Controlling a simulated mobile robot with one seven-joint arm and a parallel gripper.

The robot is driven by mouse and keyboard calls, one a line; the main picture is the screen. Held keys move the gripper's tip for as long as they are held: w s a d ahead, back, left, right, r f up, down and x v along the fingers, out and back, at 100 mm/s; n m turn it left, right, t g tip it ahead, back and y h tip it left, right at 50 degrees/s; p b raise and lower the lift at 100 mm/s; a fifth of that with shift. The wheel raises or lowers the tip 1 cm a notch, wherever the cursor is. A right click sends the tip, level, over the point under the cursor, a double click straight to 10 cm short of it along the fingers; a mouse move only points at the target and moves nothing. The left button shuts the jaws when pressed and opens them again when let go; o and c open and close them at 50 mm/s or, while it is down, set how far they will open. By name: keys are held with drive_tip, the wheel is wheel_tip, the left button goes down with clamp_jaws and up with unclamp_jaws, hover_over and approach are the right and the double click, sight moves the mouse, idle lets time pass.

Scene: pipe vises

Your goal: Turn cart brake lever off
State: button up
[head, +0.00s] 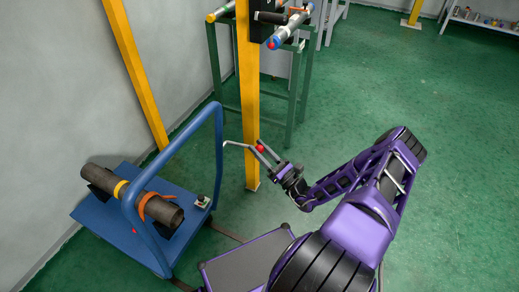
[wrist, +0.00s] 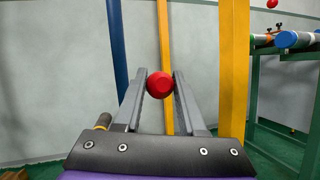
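The blue cart (head: 88,212) stands at the left by the wall, with a tall blue handle (head: 163,158). A small base (head: 202,201) sits at its right corner, and a thin grey lever rod (head: 235,145) shows right of the handle. The rod's lower run is hard to follow. The red ball knob (head: 260,149) is between the fingertips of my gripper (head: 258,147). In the wrist view the red knob (wrist: 160,84) fills the gap between my gripper's grey fingers (wrist: 160,85), which appear to touch it on both sides.
A dark pipe (head: 133,196) with an orange strap lies on the cart. A yellow post (head: 248,100) rises just behind my gripper. A green stand (head: 215,62) with pipes is behind it. The floor at right is open.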

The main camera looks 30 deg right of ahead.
clamp_jaws()
idle(1.0)
